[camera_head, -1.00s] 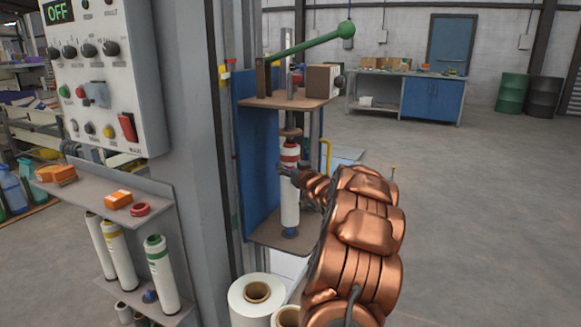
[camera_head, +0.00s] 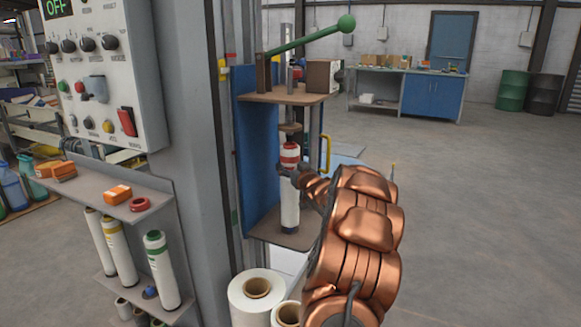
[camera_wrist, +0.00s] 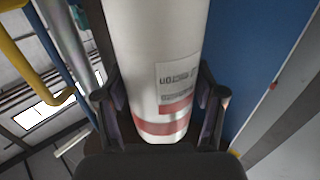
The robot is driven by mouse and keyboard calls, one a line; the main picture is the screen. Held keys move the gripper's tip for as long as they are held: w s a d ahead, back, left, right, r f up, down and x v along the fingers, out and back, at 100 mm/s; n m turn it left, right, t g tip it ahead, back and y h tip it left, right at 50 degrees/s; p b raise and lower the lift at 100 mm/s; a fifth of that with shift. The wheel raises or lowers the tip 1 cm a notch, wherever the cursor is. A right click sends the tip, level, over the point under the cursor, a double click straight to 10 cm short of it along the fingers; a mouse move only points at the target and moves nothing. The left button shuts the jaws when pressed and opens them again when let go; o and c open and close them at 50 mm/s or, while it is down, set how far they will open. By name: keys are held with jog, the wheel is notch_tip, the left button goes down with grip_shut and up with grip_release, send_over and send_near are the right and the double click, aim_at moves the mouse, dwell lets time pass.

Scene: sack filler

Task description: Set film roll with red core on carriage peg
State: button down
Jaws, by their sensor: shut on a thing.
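The film roll (camera_head: 290,212) is white with red bands near its top and stands roughly upright in the carriage frame. My gripper (camera_head: 291,172) is shut around its upper part, just below the bands. In the wrist view the roll (camera_wrist: 155,60) lies between both fingers, with a label and red bands showing. I cannot tell how far the peg is inside the core. A brown disc (camera_head: 290,128) hangs above the roll, apart from it.
A green lever (camera_head: 310,38) and a top plate (camera_head: 262,97) are above the roll, with a blue panel (camera_head: 258,150) behind. A yellow handle (camera_head: 326,150) is on the right. Other rolls (camera_head: 118,250) stand in the left rack. Large white rolls (camera_head: 245,300) stand below.

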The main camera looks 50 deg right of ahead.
jog(key=shift+f+b, duration=0.35)
jog(key=shift+f, duration=0.45)
jog(key=shift+c, duration=0.2)
grip_release()
jog(key=shift+f, duration=0.1)
jog(key=shift+s, duration=0.15)
jog(key=v, duration=1.1)
jog(key=shift+s+a, duration=0.25)
jog(key=shift+s, duration=0.1)
